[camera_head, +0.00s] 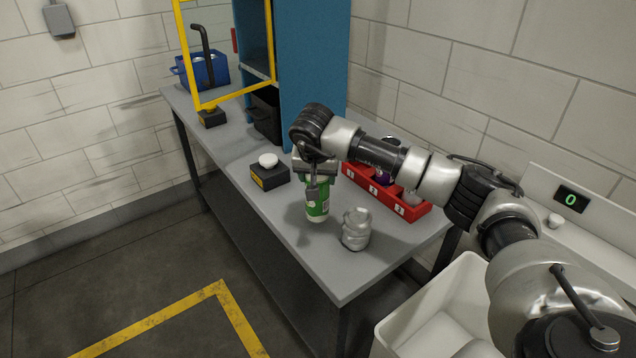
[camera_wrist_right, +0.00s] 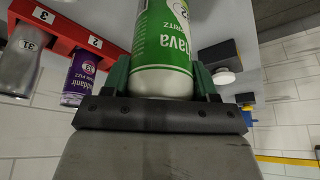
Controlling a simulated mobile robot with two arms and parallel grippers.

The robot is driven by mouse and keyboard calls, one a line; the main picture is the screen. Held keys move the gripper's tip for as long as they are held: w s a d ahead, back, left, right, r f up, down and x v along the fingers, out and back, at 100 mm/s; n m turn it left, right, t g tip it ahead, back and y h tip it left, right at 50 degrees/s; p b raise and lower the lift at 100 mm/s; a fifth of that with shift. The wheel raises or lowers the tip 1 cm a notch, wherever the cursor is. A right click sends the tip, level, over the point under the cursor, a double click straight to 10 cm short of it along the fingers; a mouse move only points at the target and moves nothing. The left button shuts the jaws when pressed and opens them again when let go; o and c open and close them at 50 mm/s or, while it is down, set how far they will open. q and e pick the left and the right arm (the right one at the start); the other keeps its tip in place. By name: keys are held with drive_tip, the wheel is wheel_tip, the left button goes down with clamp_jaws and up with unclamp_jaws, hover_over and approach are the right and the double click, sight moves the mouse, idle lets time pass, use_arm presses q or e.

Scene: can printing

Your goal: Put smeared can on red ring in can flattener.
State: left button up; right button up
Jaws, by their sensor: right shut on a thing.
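My right gripper (camera_head: 316,186) points down and is shut on a green and white can (camera_head: 318,208). I hold the can upright over the grey table; I cannot tell whether its base touches the top. In the right wrist view the can (camera_wrist_right: 162,55) sits between both fingers, with part of its printed label showing. Whether it is smeared cannot be made out. A silver can (camera_head: 356,228) with an uneven outline stands on the table just right of it. I cannot make out a red ring or clearly identify the can flattener. My left gripper is not in view.
A red numbered rack (camera_head: 385,192) holds a purple can (camera_wrist_right: 78,80) and a silver one (camera_wrist_right: 20,60). A black box with a white button (camera_head: 268,160) stands left of my gripper. Behind are a blue cabinet (camera_head: 312,70), a yellow frame (camera_head: 230,98) and a blue crate (camera_head: 205,72). A white bin (camera_head: 432,290) stands in front.

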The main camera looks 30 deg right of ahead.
sight(318, 208)
drive_tip(key=shift+f, duration=1.55)
drive_tip(key=o, duration=1.1)
drive_tip(key=shift+r, duration=0.1)
